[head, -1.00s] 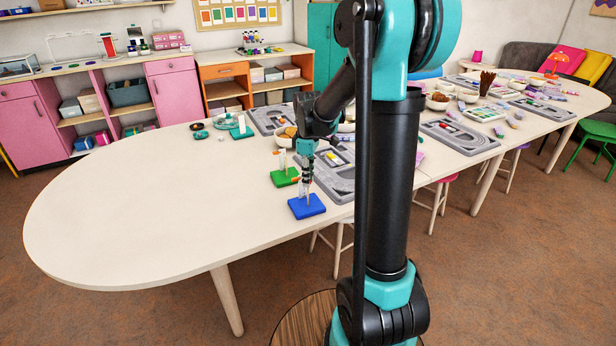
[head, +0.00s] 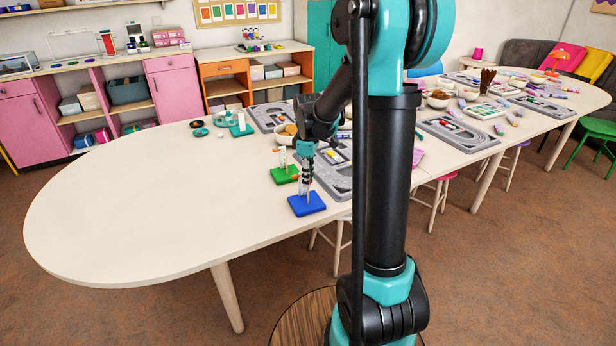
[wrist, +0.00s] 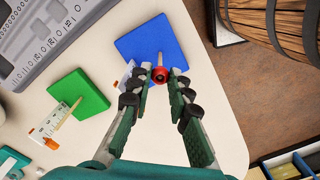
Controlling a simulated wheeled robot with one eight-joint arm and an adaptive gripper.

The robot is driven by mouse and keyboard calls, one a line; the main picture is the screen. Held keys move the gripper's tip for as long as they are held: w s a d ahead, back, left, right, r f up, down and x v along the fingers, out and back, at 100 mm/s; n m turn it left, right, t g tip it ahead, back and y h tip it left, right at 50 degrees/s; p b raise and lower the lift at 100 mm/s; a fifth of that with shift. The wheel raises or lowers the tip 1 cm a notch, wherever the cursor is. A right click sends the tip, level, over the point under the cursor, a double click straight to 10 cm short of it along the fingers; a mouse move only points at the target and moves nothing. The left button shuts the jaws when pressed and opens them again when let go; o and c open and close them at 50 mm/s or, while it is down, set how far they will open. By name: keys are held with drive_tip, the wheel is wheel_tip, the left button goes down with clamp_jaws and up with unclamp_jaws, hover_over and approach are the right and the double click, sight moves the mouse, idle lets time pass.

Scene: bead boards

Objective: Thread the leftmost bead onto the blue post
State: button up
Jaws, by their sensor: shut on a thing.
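The blue board (head: 307,205) with its pale wooden post (wrist: 160,59) stands near the table's front edge. My gripper (head: 306,182) points down just above this board. In the wrist view my gripper (wrist: 160,84) is shut on a small red bead (wrist: 160,75). The bead lines up with the blue post, over its upper end in this view. I cannot tell whether the post passes through the bead's hole.
A grey bead tray (head: 333,180) lies just behind and right of the blue board. Small dishes (head: 200,133) and a teal stand (head: 241,130) sit farther back. The table's left half (head: 140,215) is clear. The table edge is close to the blue board.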

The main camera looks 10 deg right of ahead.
drive_tip(key=shift+f, duration=0.35)
drive_tip(key=o, duration=0.8)
wheel_tip(320, 180, up, 12)
idle(0.4)
